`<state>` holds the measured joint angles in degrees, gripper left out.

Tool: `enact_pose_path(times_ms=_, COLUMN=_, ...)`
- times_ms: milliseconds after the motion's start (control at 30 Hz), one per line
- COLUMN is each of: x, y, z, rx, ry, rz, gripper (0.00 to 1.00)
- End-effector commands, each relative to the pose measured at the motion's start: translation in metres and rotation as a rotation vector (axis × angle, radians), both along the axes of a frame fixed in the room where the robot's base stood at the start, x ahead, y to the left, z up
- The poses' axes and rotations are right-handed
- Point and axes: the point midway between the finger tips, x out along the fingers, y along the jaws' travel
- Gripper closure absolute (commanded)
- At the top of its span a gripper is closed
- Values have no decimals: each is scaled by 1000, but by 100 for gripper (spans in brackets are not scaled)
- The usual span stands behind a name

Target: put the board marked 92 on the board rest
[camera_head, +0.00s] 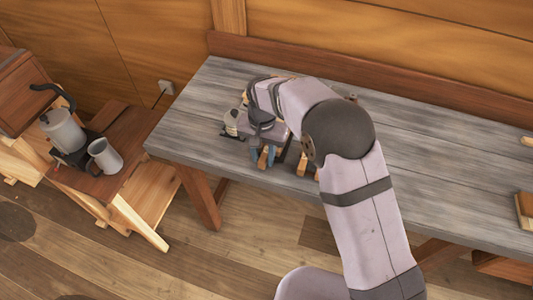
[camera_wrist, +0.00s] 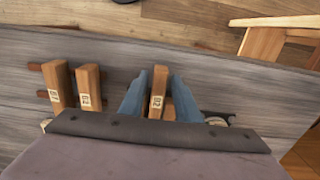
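The board whose small label seems to read 92 (camera_wrist: 157,92) stands between the two blue fingers of my gripper (camera_wrist: 160,88) in the wrist view. The fingers lie close along both its sides; whether they press on it is unclear. In the head view my gripper (camera_head: 263,157) is low over the bench's front part, with wood showing between its fingers. Two more labelled boards, one at the far left (camera_wrist: 55,88) and one beside it (camera_wrist: 87,88), stand left of the gripper in the wrist view. Their labels are hard to read. I cannot tell for sure which thing is the board rest.
The grey bench (camera_head: 450,165) is largely clear right of my arm. A small tool (camera_head: 231,122) lies just left of my gripper. Wooden pieces (camera_head: 524,208) lie at the right edge. A side table (camera_head: 120,172) with a pot (camera_head: 63,131) and a mug (camera_head: 104,156) stands left.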

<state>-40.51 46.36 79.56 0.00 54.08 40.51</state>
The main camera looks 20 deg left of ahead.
Motion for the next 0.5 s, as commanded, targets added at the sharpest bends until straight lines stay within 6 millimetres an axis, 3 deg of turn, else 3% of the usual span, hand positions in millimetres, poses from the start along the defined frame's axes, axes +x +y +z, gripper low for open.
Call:
enact_pose_path(times_ms=167, x=0, y=0, z=0, rx=0, ry=0, rz=0, gripper=70)
enact_pose_path(times_ms=300, x=0, y=0, z=0, rx=0, ry=0, rz=0, gripper=100)
enact_pose_path(times_ms=500, x=0, y=0, z=2, rx=0, ry=0, rz=0, gripper=100)
